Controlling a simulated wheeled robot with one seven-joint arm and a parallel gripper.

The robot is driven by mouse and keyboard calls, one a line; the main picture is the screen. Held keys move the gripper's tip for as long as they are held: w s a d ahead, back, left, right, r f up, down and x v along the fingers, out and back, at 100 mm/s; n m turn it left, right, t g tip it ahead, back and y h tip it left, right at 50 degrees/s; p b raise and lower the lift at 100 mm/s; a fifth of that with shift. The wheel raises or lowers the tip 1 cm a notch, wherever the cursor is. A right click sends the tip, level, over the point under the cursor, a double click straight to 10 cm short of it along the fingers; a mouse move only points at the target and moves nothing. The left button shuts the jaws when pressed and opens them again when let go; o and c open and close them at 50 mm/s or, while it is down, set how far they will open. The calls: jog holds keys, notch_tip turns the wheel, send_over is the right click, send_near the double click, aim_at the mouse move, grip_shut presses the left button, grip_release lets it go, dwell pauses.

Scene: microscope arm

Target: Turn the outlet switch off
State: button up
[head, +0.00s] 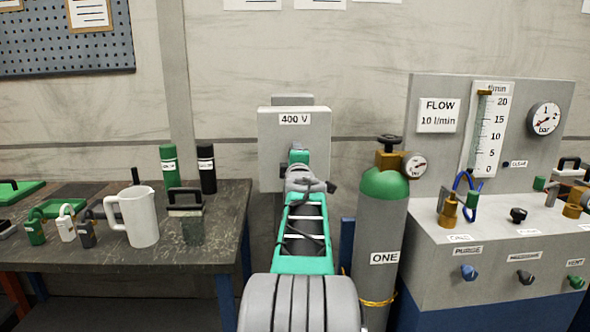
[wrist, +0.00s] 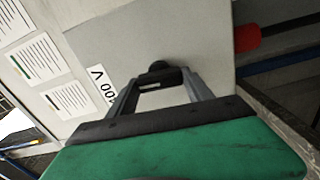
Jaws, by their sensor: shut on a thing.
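The outlet is a light grey box (head: 276,150) labelled "400 V" on the back wall, behind my arm in the head view. Its face (wrist: 190,40) fills the middle of the wrist view, turned on its side. A dark switch knob (wrist: 158,70) sticks out from this face. My gripper (wrist: 165,80) reaches the box with its fingers shut on the knob. In the head view my gripper (head: 299,160) is end-on in front of the box, and my arm hides the knob. I cannot read the switch's position.
A red cylinder (wrist: 246,38) sticks out beside the box in the wrist view. A grey-green gas cylinder (head: 383,235) marked "ONE" stands close right of my arm. A workbench (head: 95,250) with a white jug (head: 141,218) is left; a flow panel (head: 425,90) is right.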

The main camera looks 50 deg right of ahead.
jog(key=shift+n+b, duration=0.35)
jog(key=shift+n, duration=0.15)
jog(key=o, duration=1.4)
jog(key=shift+c, duration=0.2)
jog(key=v, duration=0.8)
